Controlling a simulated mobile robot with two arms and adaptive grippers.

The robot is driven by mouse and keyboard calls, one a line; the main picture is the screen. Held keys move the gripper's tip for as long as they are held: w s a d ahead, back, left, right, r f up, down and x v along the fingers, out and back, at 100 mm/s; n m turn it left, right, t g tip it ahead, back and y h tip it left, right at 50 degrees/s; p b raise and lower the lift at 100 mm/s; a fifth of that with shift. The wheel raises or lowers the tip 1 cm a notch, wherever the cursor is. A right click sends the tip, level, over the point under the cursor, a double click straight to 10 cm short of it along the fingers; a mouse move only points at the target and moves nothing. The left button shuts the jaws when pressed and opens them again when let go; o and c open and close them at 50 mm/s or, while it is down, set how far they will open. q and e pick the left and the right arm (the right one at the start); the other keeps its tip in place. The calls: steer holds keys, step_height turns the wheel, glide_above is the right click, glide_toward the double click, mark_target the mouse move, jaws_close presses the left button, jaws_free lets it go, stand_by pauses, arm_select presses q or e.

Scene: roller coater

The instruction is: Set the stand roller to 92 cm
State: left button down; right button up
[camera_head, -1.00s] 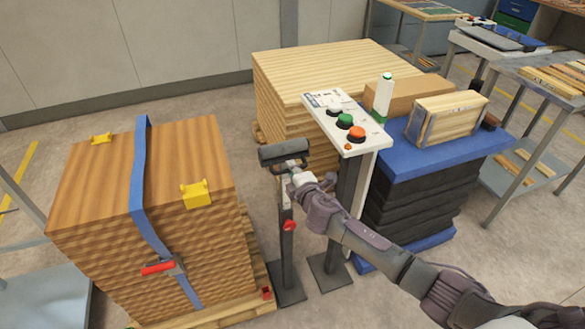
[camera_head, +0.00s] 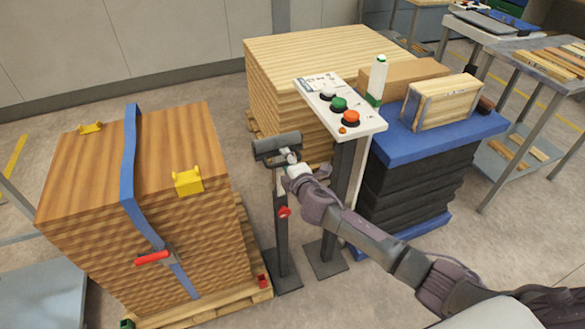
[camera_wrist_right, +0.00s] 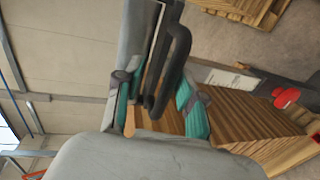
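The stand roller (camera_head: 277,149) has a dark grey cylinder in a black bracket on an upright post with a red knob (camera_head: 284,212) and a flat base. In the right wrist view its black bracket (camera_wrist_right: 174,68) fills the middle, and the red knob (camera_wrist_right: 285,97) is at the right. My right gripper (camera_head: 291,164) is at the bracket, just below the roller. Its teal-lined fingers (camera_wrist_right: 158,108) are spread on either side of the bracket, with a gap on the left side; contact is unclear. My left gripper is out of view. No height scale is readable.
A strapped wood stack (camera_head: 70,190) on a pallet stands left of the roller. A control panel on a post (camera_head: 362,125) stands close on the right, before a pale wood stack (camera_head: 300,50). A blue-topped stack (camera_head: 480,125) is further right. Bare floor lies in front.

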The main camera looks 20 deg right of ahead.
steer(key=v, duration=1.1)
steer(key=shift+s+r, duration=0.15)
steer(key=shift+s, duration=0.15)
